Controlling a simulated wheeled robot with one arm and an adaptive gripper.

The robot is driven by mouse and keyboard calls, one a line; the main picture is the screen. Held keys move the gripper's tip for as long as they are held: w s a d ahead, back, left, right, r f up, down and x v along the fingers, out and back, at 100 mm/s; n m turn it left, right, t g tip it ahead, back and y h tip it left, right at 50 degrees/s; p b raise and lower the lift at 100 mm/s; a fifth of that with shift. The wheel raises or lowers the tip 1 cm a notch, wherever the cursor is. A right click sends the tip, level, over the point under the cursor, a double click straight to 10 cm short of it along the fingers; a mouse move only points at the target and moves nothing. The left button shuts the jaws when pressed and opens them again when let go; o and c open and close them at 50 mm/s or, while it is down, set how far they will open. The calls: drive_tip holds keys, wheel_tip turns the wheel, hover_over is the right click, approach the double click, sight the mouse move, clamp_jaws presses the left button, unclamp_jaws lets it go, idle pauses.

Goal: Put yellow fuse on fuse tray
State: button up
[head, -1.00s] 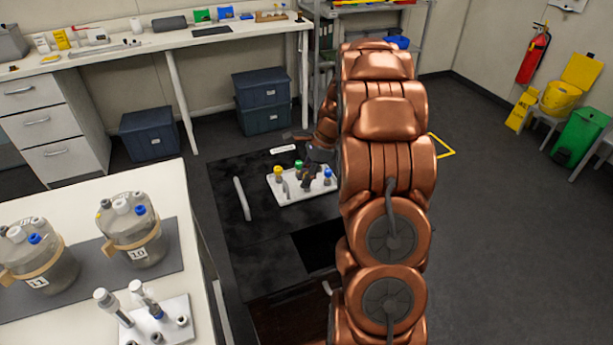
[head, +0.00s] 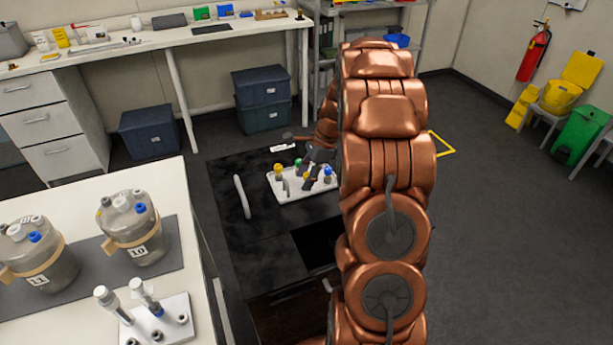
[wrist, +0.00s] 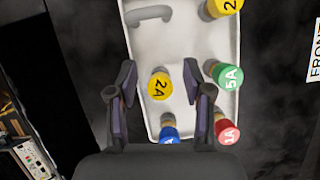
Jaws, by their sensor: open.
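A white fuse tray (head: 290,193) stands on the dark surface left of my arm. In the wrist view the tray (wrist: 185,40) lies under my gripper. A yellow fuse (wrist: 160,85) marked 2A stands upright on it, between and a little below the fingertips in the picture. A second yellow fuse (wrist: 221,7) is at the tray's top right, cut by the picture edge. My gripper (wrist: 159,72) is open, a finger on each side of the 2A fuse; contact cannot be told. In the head view my gripper (head: 314,172) is small and partly hides the tray.
A green 5A fuse (wrist: 228,77) stands close to the right finger. A red 1A fuse (wrist: 227,132) and a blue fuse (wrist: 169,132) are near the finger bases. A white bench (head: 205,265) with bioreactors stands left.

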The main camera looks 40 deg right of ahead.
drive_tip(key=v, duration=1.2)
idle(0.4)
drive_tip(key=s+a+r+n+g+h, duration=0.15)
drive_tip(key=s+a+n, duration=0.35)
drive_tip(key=a, duration=0.5)
drive_tip(key=s+a+r+n+g, duration=0.1)
drive_tip(key=s+a+r+n, duration=0.1)
drive_tip(key=s+a+n, duration=0.6)
drive_tip(key=s+a+f+n+h, duration=0.1)
drive_tip(key=s+a+n, duration=0.3)
drive_tip(key=s, duration=0.4)
drive_tip(key=s+a+f+n+g+h, duration=0.1)
drive_tip(key=s+a+f+n, duration=0.1)
drive_tip(key=s+a+n, duration=0.3)
drive_tip(key=s+a, duration=0.1)
drive_tip(key=s, duration=0.3)
drive_tip(key=shift+s+a+f+h, duration=0.25)
drive_tip(key=shift+s+f+h, duration=0.1)
drive_tip(key=shift+f, duration=0.05)
drive_tip(key=shift+c, duration=0.8)
